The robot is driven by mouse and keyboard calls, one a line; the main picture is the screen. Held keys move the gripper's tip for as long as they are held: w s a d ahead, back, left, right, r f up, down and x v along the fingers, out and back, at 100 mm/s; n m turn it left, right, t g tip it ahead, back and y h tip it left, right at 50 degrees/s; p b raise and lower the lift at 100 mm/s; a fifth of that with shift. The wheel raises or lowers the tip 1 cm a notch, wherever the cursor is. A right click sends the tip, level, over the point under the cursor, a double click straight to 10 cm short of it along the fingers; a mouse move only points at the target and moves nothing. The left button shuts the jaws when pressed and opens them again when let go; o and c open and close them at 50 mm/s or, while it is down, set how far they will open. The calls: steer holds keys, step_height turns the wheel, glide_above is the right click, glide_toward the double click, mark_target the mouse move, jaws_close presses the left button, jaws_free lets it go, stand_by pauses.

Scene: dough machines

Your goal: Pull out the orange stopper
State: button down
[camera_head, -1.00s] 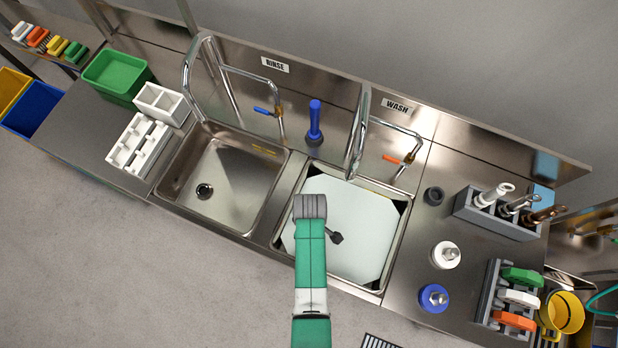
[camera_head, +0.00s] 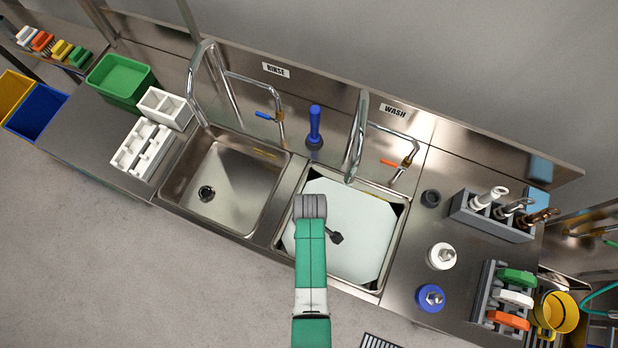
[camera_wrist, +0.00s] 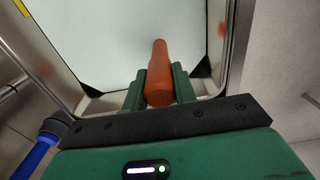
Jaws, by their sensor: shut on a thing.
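The orange stopper (camera_wrist: 160,68) is a long rounded rod in the wrist view, held between the two green fingers of my gripper (camera_wrist: 160,83). My gripper is shut on it. The stopper stands over the pale surface filling the wash sink (camera_head: 288,240); its lower end and whether it touches the drain cannot be told. In the head view my green arm reaches over the near left part of this sink and hides the stopper. A small dark piece on a thin shaft (camera_head: 336,238) shows beside the arm.
The empty rinse sink (camera_head: 228,190) lies to the left. A blue-handled tool (camera_head: 315,125) stands between the sinks at the back. The wash faucet (camera_head: 357,140) arches at the sink's back edge. White and blue round objects and a tool rack (camera_head: 500,218) stand on the right counter.

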steer(key=shift+r, duration=0.3)
step_height(320, 180, up, 6)
steer(key=p, duration=0.5)
steer(key=shift+r+p, duration=0.25)
steer(key=shift+p, duration=0.15)
steer(key=shift+f, duration=0.1)
